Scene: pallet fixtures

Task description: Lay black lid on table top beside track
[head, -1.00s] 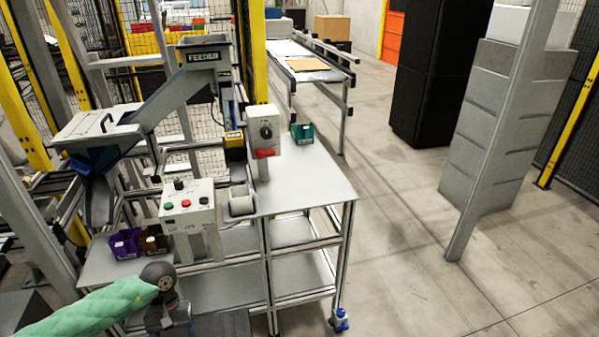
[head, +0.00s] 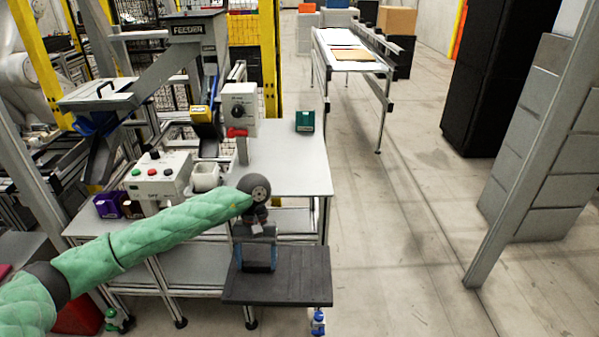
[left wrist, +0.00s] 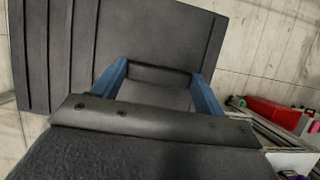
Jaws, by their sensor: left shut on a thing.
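My left gripper (head: 257,258) is shut on the black lid (head: 305,287), a flat dark panel held roughly level in front of the table's near edge. In the left wrist view the ribbed lid (left wrist: 190,35) lies beyond the gripper's blue fingers (left wrist: 160,85); the exact grip contact is partly hidden. The light grey table top (head: 290,165) is behind the lid, with a bare stretch at its right. A sloping metal track (head: 107,160) descends below the feeder on the left. My right gripper is out of view.
A conveyor (head: 350,55) is behind. Open floor (head: 410,220) lies to the right.

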